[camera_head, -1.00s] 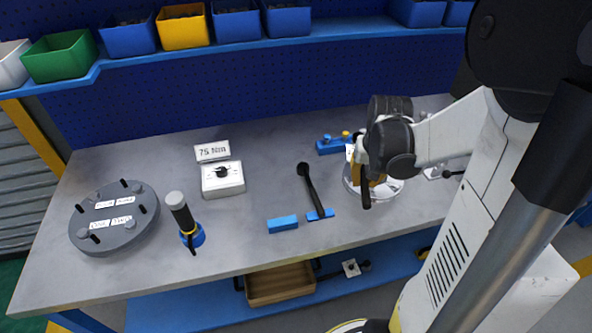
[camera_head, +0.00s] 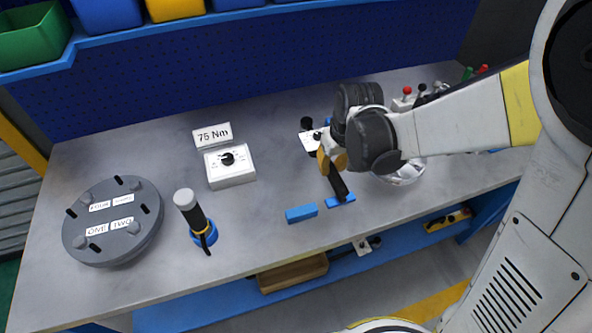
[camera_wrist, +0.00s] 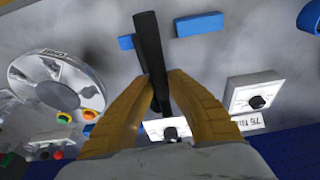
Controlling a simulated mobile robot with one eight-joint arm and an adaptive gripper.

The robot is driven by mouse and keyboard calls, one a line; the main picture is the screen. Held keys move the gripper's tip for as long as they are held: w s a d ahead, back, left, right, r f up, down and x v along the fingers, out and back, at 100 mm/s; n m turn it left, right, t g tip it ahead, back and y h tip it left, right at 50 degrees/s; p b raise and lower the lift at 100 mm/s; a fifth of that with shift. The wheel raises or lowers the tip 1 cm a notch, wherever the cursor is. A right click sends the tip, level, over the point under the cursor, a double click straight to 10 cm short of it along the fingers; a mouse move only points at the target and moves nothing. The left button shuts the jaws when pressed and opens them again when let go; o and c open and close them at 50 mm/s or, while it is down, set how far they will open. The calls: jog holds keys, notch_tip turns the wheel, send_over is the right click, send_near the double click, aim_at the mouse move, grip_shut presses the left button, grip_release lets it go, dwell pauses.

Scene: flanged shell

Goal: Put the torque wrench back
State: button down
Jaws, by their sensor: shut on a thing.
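The torque wrench, a long black bar (camera_wrist: 149,45), is between the yellow fingers of my gripper (camera_wrist: 155,98) in the wrist view. My gripper is shut on it. In the head view my gripper (camera_head: 333,160) is over the middle of the bench, and the wrench's black handle (camera_head: 339,186) slopes down to a small blue block (camera_head: 341,201). I cannot tell whether it touches the block. My gripper hides much of the wrench. A white piece with a dark knob (camera_wrist: 168,130) shows beyond the fingers; I cannot tell whether it joins the wrench.
A white dial box (camera_head: 230,165) with a 75 Nm sign (camera_head: 212,136) stands left. Further left are an upright black tool (camera_head: 195,219) in a blue holder and a grey flanged disc (camera_head: 114,221). A blue bar (camera_head: 301,213) lies near the wrench. A ring-shaped part (camera_wrist: 57,80) is nearby.

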jog(key=a+f+b, duration=0.1)
jog(key=a+f, duration=0.1)
jog(key=a, duration=0.1)
jog(key=a+f+b, duration=0.1)
jog(key=a+f, duration=0.1)
jog(key=a, duration=0.1)
jog(key=w+a+f+b, duration=0.1)
jog(key=a, duration=0.2)
jog(key=shift+w+a+f, duration=0.1)
jog(key=shift+a+f, duration=0.1)
jog(key=shift+f, duration=0.2)
jog(key=b+x, duration=0.1)
jog(key=x, duration=0.1)
jog(key=s+b+x, duration=0.1)
jog(key=x, duration=0.1)
jog(key=shift+w+f, duration=0.1)
jog(key=shift+f, duration=0.05)
jog(key=shift+d, duration=0.1)
jog(key=c, duration=1.7)
grip_release()
jog(key=shift+c, duration=0.2)
jog(key=o, duration=0.3)
jog(key=shift+o, duration=0.2)
